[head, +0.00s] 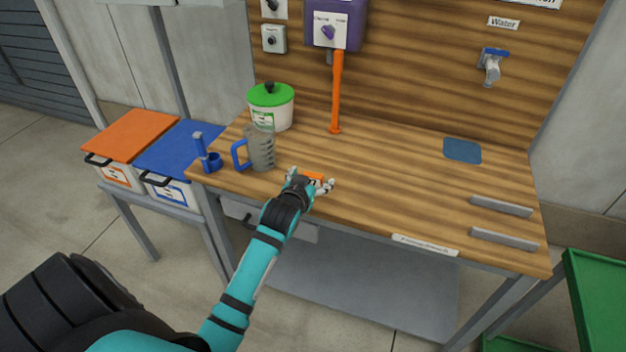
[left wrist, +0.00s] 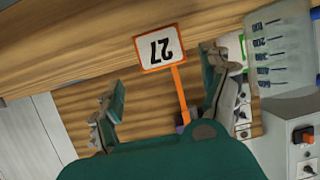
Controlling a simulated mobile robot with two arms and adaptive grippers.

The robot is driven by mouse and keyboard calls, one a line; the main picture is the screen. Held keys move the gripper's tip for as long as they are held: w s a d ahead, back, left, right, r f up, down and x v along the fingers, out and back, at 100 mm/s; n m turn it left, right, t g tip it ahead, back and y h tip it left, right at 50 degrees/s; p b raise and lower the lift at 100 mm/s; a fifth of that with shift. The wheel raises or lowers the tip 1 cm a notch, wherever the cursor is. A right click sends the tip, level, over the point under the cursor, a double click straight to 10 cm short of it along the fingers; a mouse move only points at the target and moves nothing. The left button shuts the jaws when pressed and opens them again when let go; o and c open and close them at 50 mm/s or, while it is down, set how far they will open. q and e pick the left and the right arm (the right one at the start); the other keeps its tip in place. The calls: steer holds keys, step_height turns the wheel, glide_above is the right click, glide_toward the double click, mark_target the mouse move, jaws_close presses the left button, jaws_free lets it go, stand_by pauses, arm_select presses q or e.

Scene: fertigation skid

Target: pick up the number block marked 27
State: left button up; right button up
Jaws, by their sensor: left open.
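The number block (head: 313,177) shows as a small orange piece on the wooden bench top in the head view, partly hidden by my left gripper (head: 309,182). In the left wrist view the block (left wrist: 160,48) has a white face with an orange border and the black number 27, upside down in the picture. My left gripper (left wrist: 163,72) is open, with its fingers spread to either side of the block's line. The block appears just beyond the palm, toward the fingertips. I cannot tell whether a finger touches it. My right gripper is not in view.
A clear jug with a blue handle (head: 261,150) stands close left of the gripper. Behind are a green-lidded pot (head: 271,106) and an orange pipe (head: 337,95). A blue holder (head: 207,155) sits at the left edge. The bench middle is clear; grey rails (head: 502,206) lie right.

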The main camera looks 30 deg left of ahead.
mark_target(312, 176)
arm_select(q)
steer(key=x, duration=0.4)
steer(key=shift+w+a+f, duration=0.15)
steer(key=shift+a+f, duration=0.1)
steer(key=shift+a, duration=0.05)
steer(key=c, duration=1.2)
steer(key=shift+o, duration=0.2)
steer(key=shift+r, duration=0.1)
